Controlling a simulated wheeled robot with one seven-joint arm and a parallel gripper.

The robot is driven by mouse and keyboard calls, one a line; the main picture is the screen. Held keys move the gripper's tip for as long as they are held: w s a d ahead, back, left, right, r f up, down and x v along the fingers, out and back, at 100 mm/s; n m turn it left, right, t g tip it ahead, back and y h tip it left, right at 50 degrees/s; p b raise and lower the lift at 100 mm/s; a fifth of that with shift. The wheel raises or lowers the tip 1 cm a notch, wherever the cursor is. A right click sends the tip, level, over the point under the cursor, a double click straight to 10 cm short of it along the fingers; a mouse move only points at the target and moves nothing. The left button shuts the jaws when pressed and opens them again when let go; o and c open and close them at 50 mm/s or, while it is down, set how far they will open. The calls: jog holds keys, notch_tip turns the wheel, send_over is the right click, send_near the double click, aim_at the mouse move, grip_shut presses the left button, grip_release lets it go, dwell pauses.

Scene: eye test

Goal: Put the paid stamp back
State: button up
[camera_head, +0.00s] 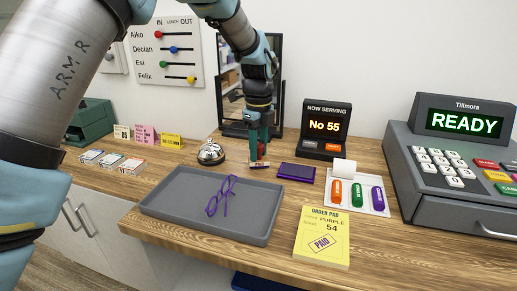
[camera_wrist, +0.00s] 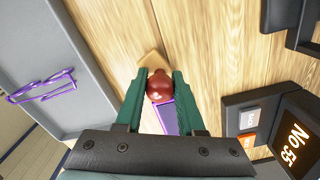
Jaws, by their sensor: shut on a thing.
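The paid stamp has a dark red round knob (camera_wrist: 159,86) and a pale wooden base (camera_head: 260,164). My gripper (camera_head: 259,149) is shut on the knob, with one green finger on each side in the wrist view (camera_wrist: 160,88). The stamp is upright, at or just above the counter; I cannot tell if it touches. A flat purple ink pad (camera_head: 296,172) lies just right of it. The yellow order pad (camera_head: 322,237) at the front bears a framed PAID mark and reads purple, 54.
A grey tray (camera_head: 165,205) with purple glasses (camera_head: 221,196) lies front left. A bell (camera_head: 211,153) stands behind it. A white tray (camera_head: 336,204) holds orange, green and purple pieces. The No 55 display (camera_head: 325,128) and cash register (camera_head: 448,165) stand right.

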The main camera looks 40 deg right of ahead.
jog(key=shift+f, duration=0.25)
jog(key=shift+f, duration=0.1)
jog(key=shift+f, duration=0.1)
jog(key=o, duration=1)
jog(key=shift+o, duration=0.2)
